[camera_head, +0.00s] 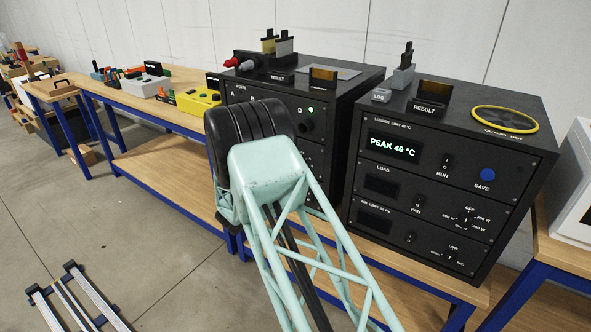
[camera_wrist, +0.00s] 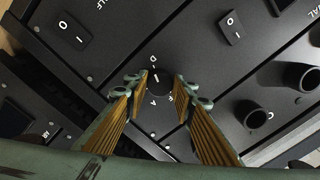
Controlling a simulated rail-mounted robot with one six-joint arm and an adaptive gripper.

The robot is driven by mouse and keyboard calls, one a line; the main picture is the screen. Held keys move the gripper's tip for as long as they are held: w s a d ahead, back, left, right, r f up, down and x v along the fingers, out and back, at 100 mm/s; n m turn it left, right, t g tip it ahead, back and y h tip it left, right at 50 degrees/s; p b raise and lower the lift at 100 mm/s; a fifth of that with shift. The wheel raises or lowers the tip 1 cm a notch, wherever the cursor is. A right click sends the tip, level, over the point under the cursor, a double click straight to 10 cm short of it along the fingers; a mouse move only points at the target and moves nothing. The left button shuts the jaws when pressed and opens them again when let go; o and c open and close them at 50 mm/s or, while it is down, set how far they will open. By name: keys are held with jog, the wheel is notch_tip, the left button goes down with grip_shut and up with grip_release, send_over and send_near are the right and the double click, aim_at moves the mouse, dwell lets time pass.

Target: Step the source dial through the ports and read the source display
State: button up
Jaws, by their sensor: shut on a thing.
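The dial (camera_wrist: 161,84) is a small dark knob with a white pointer mark, in the middle of the wrist view. White letters, among them D and A, stand around it. I cannot tell for sure which letter the pointer meets. My gripper (camera_wrist: 158,82) has its two fingers on either side of the knob, shut on it. In the head view my arm hides the gripper and the dial. The left black cabinet (camera_head: 340,100) carries PORTS lettering and a lit green lamp by D. I cannot make out a source display in either view.
The right black cabinet (camera_head: 520,135) shows PEAK 40 °C on a lit display (camera_head: 394,147); its lower displays are dark. In the wrist view, two rocker switches (camera_wrist: 72,30) and round sockets (camera_wrist: 250,115) surround the dial. A wooden bench (camera_head: 140,95) with a yellow device (camera_head: 197,100) extends left.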

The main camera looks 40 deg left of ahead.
dwell(0.3)
jog(key=o, duration=0.8)
jog(key=shift+o, duration=0.2)
jog(key=shift+s, duration=0.15)
jog(key=s+d, duration=0.1)
jog(key=s, duration=1)
jog(key=shift+s, duration=0.35)
jog(key=shift+w+d, duration=0.1)
jog(key=shift+w, duration=0.05)
